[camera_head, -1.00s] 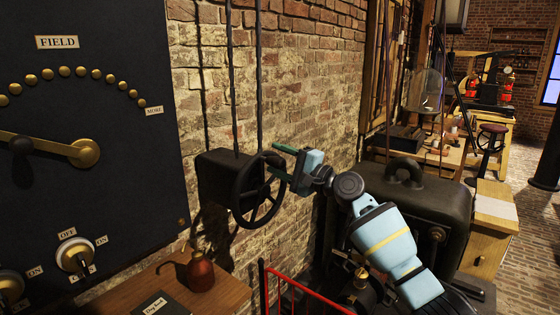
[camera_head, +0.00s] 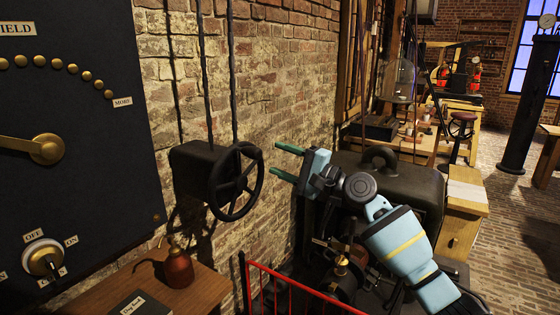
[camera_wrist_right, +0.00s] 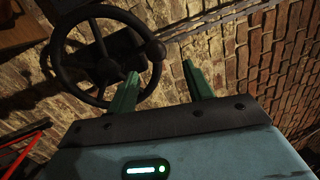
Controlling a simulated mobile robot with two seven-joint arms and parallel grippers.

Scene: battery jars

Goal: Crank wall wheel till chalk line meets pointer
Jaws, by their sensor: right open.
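The black spoked wall wheel (camera_head: 237,182) is mounted on a dark box (camera_head: 196,168) on the brick wall. In the right wrist view the wheel (camera_wrist_right: 63,74) shows a round knob (camera_wrist_right: 155,50) at its rim. My right gripper (camera_head: 276,160) is open, its green fingers pointing left, just right of the rim and apart from it in the head view. In the wrist view the fingertips (camera_wrist_right: 160,70) lie either side of the knob's line, the knob beyond them; I cannot tell the depth gap. I cannot make out a chalk line or pointer. My left gripper is not in view.
A dark switch panel (camera_head: 75,185) stands at left. A small table (camera_head: 200,291) below holds a copper oil can (camera_head: 178,268). A red rail (camera_head: 300,285) runs at the front. A large black machine (camera_head: 405,185) stands behind my right arm.

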